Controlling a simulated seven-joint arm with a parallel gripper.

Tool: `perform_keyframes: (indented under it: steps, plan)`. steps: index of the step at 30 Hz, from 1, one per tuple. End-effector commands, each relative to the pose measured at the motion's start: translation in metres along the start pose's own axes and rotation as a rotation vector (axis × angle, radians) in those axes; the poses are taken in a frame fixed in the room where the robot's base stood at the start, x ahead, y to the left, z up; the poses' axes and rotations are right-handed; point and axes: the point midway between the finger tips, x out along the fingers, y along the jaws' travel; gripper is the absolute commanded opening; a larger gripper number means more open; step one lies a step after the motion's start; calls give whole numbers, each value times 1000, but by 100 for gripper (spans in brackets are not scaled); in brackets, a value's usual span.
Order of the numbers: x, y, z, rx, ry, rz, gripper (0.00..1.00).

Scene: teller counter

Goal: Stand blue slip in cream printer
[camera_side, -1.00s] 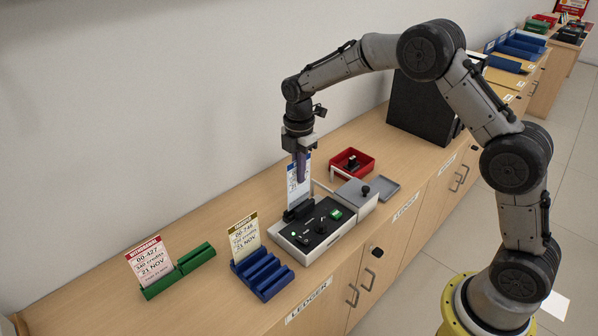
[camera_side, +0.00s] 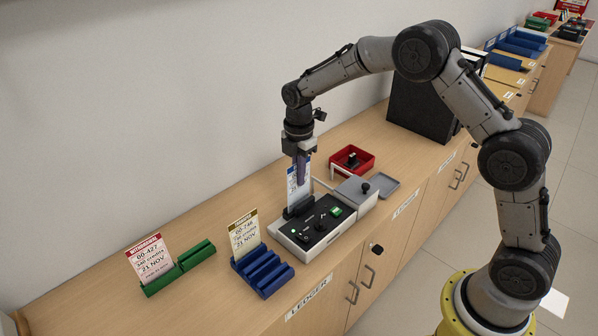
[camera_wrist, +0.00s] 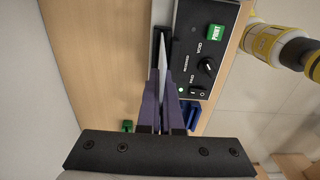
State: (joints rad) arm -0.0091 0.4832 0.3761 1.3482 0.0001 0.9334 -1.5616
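The blue slip (camera_side: 293,196), a white card with blue print, stands upright at the black slot holder (camera_side: 299,209) on the cream printer (camera_side: 307,260). My gripper (camera_side: 302,180) is above the holder, its purple fingers shut on the slip's upper part. In the wrist view my fingers (camera_wrist: 162,105) close on the slip (camera_wrist: 162,55), seen nearly edge-on, which lines up with the dark slot beside the printer's black panel (camera_wrist: 208,50). How deep its lower edge sits in the slot I cannot tell.
A yellow-headed slip (camera_side: 244,236) stands in a blue rack (camera_side: 265,272). A red-headed slip (camera_side: 151,262) stands in a green rack (camera_side: 195,256). The wall is close behind.

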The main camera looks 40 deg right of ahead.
Motion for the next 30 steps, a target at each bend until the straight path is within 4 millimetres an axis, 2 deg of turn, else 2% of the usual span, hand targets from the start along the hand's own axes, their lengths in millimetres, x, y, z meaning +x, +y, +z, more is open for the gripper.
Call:
perform_keyframes:
  steps: [18,23,29,30]
  plan:
    - [20,-1,0,0,0,-3,0]
    - [20,0,0,0,0,-1,0]
    - [20,0,0,0,0,-1,36]
    - [20,0,0,0,0,-1,37]
